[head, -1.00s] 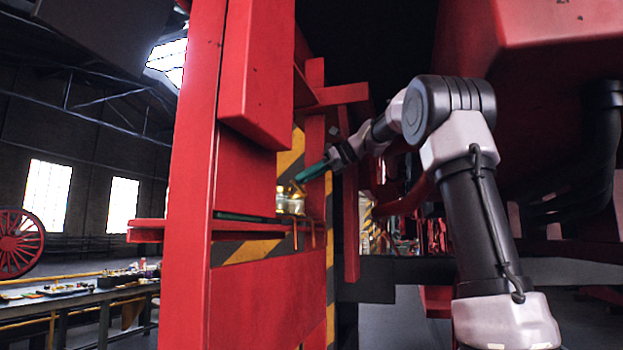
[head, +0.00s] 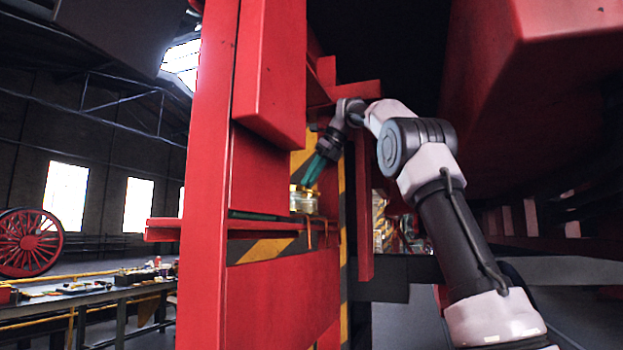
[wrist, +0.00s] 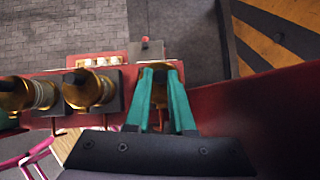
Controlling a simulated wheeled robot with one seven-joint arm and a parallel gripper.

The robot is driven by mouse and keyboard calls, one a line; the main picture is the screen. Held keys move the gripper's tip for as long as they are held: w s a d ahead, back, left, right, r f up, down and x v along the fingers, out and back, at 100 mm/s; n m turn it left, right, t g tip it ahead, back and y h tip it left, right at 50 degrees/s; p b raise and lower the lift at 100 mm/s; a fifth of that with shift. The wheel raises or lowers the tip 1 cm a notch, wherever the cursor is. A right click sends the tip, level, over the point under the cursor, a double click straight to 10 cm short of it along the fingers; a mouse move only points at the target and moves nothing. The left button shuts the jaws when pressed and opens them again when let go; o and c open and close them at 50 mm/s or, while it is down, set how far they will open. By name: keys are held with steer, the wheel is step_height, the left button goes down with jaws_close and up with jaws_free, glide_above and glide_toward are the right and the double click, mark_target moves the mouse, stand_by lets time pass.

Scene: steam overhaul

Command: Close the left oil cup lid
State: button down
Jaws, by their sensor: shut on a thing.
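The oil cups (head: 303,201), glass and brass, stand in a group on a red ledge in the head view; I cannot separate them there. In the wrist view, two brass cups (wrist: 90,90) (wrist: 20,95) sit on dark square bases to the left of my fingers. My gripper (head: 309,185) points steeply down onto the group. Its teal fingers (wrist: 161,72) are shut on a brass part, which seems to be an oil cup lid (wrist: 159,94). The fingers and palm hide most of that cup, and I cannot tell the lid's angle.
A red upright (head: 212,170) stands left of the ledge, and a red block (head: 270,70) overhangs it. A black-and-yellow striped panel (head: 265,250) lies below. A small red-tipped lever (wrist: 145,42) stands beyond the fingers. A workbench (head: 100,297) with tools is far left.

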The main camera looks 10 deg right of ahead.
steer(key=c, duration=0.8)
jaws_free()
steer(key=shift+f, duration=0.1)
steer(key=shift+o, duration=0.2)
steer(key=v, duration=0.7)
steer(key=shift+r, duration=0.25)
steer(key=shift+d, duration=0.15)
